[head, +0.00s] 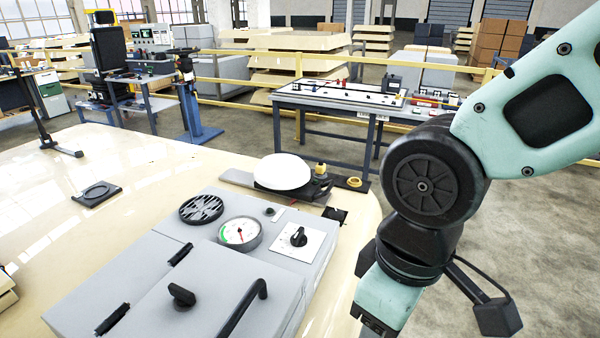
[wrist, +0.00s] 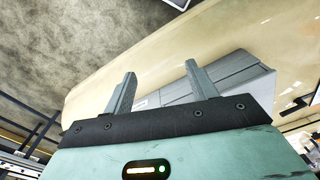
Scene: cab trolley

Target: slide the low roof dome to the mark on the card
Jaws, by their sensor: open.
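A low white dome (head: 283,170) sits on a dark flat base at the far right of the cream surface, beyond the grey box. A dark handle-like part (head: 320,190) is at its right. A white square plate (head: 312,243) with a black knob lies on the grey box; I cannot tell whether it is the card, and I make out no clear mark. My gripper (wrist: 160,78) is open, with nothing between its fingers in the wrist view. In the head view it hangs at the bottom right, right of the grey box and apart from the dome, its fingers mostly cut off.
The grey box (head: 140,285) carries a round gauge (head: 240,233), a round black grille (head: 201,208) and a raised black handle (head: 243,308). A small brass-coloured piece (head: 320,170) stands beside the dome. A dark square plate (head: 97,193) lies at left, with bare cream surface around it.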

